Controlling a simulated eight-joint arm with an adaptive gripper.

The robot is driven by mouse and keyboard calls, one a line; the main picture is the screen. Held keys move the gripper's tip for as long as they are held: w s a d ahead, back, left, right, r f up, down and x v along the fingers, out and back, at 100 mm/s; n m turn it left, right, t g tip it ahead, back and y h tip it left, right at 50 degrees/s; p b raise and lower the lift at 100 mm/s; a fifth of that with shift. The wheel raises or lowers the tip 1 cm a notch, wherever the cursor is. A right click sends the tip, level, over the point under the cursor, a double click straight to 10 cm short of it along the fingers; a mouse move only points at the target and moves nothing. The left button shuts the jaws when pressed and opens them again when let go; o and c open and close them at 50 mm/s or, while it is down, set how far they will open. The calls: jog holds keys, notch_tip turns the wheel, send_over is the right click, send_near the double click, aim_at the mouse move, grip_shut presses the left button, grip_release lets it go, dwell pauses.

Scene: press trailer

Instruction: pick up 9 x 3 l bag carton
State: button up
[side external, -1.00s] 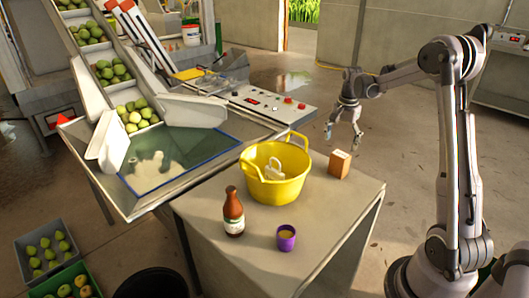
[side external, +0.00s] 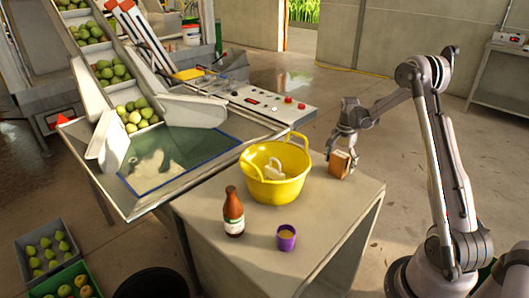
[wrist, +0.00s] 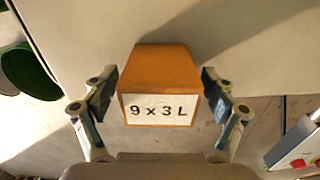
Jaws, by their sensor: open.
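The bag carton (side external: 339,164) is a small orange-brown box standing at the back right corner of the table (side external: 300,235). In the wrist view the carton (wrist: 160,85) shows a white label reading "9 x 3 L". My gripper (side external: 342,158) is at the carton, pointing down. In the wrist view its two fingers (wrist: 160,100) are open, one on each side of the carton, with a visible gap on both sides.
A yellow bucket (side external: 276,188) with a white object inside stands left of the carton. A brown bottle (side external: 233,213) and a purple cup (side external: 286,238) stand nearer the front. A control panel (side external: 268,102) lies behind the table. The right front tabletop is clear.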

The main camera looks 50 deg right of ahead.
jog(key=shift+f, duration=1.05)
jog(key=c, duration=1.4)
jog(key=shift+o, duration=0.2)
jog(key=shift+r, duration=0.15)
